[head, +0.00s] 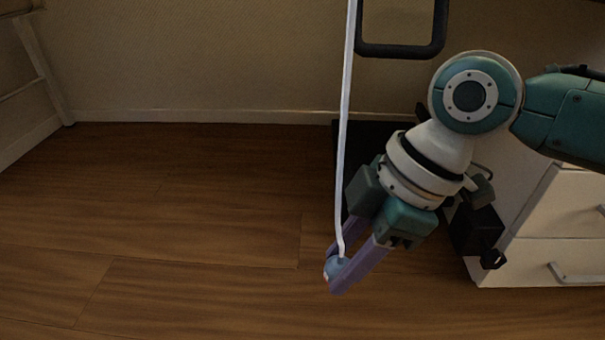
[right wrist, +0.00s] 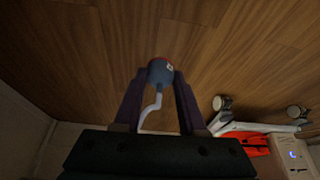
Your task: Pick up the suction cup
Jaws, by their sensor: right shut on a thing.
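The suction cup (head: 334,267) is a small blue-grey piece at the lower end of a long white tube (head: 344,130). In the head view it sits between the purple fingertips of my right gripper (head: 335,275). The tube rises from it past the top edge of the view. In the right wrist view the suction cup (right wrist: 160,72) shows as a rounded grey-blue body with a reddish end, between the two fingers of the right gripper (right wrist: 160,75). The fingers are shut on it, above the wooden floor. My left gripper is not in view.
A white drawer unit (head: 555,235) stands at the right. A dark frame (head: 400,50) is by the back wall. The wooden floor (head: 180,220) at the left is clear. In the right wrist view, wheeled legs (right wrist: 222,103) and a red object (right wrist: 250,143) are at the right.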

